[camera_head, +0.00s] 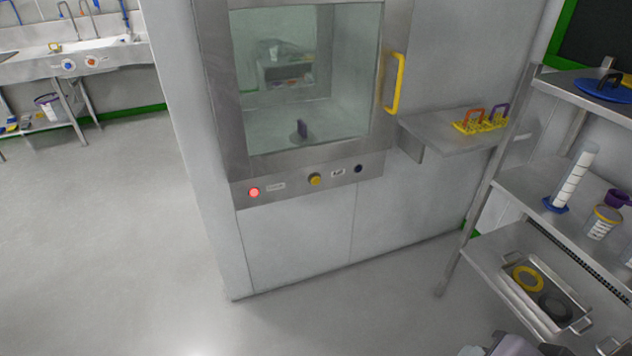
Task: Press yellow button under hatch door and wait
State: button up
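The hatch door (305,75) is a glass pane in a steel frame, and it looks shut. A yellow handle (395,83) is on its right side. The yellow button (315,180) sits on the steel panel below the door. A lit red light (254,192) is to its left and a dark round fitting (358,169) to its right. A dark object with an upright grip (301,131) shows through the glass. A grey part, possibly of my arm, shows at the bottom edge right of centre. My gripper cannot be made out.
A steel side shelf (450,135) with a yellow rack (481,122) juts out right of the hatch. A steel shelving unit (535,192) stands at the right, with a tray (515,284) low down. A sink (75,62) is far left. The floor before the hatch is clear.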

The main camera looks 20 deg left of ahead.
grip_shut()
dwell(0.5)
dwell(1.0)
